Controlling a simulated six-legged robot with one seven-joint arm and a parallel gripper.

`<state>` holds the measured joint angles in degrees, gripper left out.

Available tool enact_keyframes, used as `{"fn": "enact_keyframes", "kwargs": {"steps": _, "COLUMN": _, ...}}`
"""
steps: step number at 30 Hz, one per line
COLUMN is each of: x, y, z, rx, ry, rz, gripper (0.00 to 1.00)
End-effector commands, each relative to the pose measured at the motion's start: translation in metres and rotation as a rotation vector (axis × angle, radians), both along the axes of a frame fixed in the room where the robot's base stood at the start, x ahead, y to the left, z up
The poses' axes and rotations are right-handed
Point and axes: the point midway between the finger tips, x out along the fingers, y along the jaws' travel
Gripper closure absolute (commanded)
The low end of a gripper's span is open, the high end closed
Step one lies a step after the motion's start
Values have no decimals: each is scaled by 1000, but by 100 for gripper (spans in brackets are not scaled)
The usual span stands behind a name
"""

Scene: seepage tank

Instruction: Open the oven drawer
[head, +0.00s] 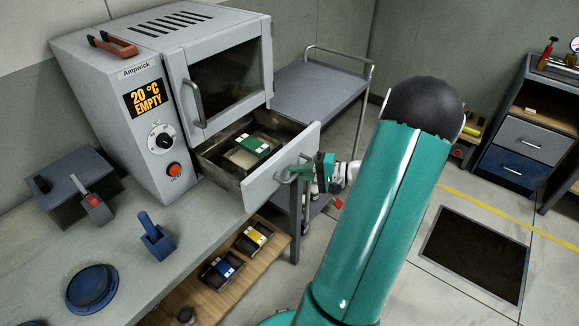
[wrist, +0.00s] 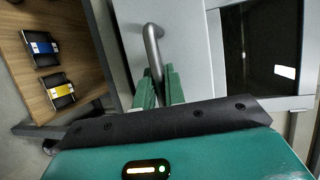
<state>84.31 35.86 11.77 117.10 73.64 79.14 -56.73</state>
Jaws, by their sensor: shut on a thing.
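The grey oven (head: 150,100) stands on the bench at the left in the head view, its display reading "20 °C EMPTY". Its lower drawer (head: 283,170) is pulled well out, and a green-and-white item (head: 251,148) lies inside. My gripper (head: 300,171) is at the drawer front. In the wrist view its green fingers (wrist: 158,88) are shut on the drawer's curved metal handle (wrist: 152,45). The upper oven door (head: 225,75) is closed, with its own handle (head: 194,103) at its left side.
A grey cart (head: 320,90) stands behind the drawer. A wooden shelf (head: 205,296) under the bench holds a yellow-marked cassette (head: 254,238) and a blue-marked cassette (head: 222,269). A dark floor panel (head: 475,254) lies at the right, beside open floor.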

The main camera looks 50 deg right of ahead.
Motion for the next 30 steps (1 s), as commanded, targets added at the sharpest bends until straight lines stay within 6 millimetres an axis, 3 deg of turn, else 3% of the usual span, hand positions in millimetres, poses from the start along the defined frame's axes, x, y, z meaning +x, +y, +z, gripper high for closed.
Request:
{"fn": "enact_keyframes", "kwargs": {"steps": 12, "x": -4, "y": 0, "z": 1, "rx": 0, "ry": -1, "rz": 1, "gripper": 100}}
{"fn": "enact_keyframes", "kwargs": {"steps": 13, "x": -4, "y": 0, "z": 1, "rx": 0, "ry": -1, "rz": 1, "gripper": 84}}
{"fn": "enact_keyframes", "kwargs": {"steps": 16, "x": -4, "y": 0, "z": 1, "rx": 0, "ry": -1, "rz": 1, "gripper": 67}}
{"fn": "enact_keyframes", "kwargs": {"steps": 25, "x": -5, "y": -1, "z": 0, "rx": -1, "ry": 0, "rz": 0, "gripper": 67}}
{"fn": "enact_keyframes", "kwargs": {"steps": 30, "x": -18, "y": -8, "z": 3, "rx": -3, "ry": 0, "rz": -2, "gripper": 67}}
